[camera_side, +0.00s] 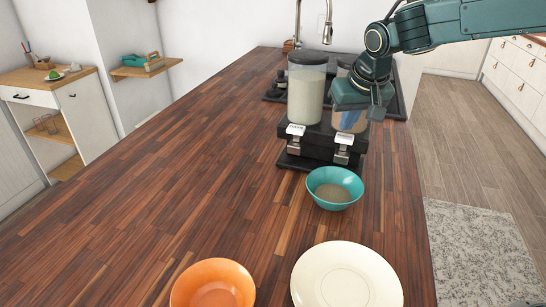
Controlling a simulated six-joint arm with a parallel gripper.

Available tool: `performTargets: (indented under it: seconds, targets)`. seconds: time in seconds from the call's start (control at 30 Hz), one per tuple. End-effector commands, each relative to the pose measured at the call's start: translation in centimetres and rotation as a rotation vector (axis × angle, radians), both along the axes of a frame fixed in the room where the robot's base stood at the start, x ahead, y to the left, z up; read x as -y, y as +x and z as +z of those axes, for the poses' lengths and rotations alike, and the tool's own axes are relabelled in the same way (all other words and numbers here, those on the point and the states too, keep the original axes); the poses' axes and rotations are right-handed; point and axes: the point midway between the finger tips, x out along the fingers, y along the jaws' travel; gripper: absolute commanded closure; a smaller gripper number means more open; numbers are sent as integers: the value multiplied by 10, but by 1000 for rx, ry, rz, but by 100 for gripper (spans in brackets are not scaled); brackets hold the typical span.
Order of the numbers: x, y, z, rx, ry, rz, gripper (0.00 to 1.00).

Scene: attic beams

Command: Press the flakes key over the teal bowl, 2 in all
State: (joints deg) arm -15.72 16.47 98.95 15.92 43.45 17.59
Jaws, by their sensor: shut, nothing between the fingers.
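A dispenser with two clear containers stands on a black base (318,143) on the wooden counter. The left container (306,92) holds pale contents; the right one (350,121) shows tan contents and is partly hidden by my arm. A left key (295,130) and a right key (343,139) stick out at the front; their labels are too small to read. The teal bowl (334,202) stands in front of the right key, with greyish-brown contents inside. My gripper (377,112) is shut and empty, pointing down above and right of the right key, apart from it.
An orange bowl (213,288) and a cream plate (345,276) lie at the counter's near edge. A sink tap (327,25) and a dark hob or tray (272,96) are behind the dispenser. The counter (170,180) left of the dispenser is clear.

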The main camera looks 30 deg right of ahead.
Motion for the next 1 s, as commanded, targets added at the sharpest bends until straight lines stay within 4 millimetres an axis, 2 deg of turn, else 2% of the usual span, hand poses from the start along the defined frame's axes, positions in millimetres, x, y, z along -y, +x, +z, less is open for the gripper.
performTargets:
  seconds: [1.0]
  targets:
    - [0, 0, -22, -3, 0, 1, 100]
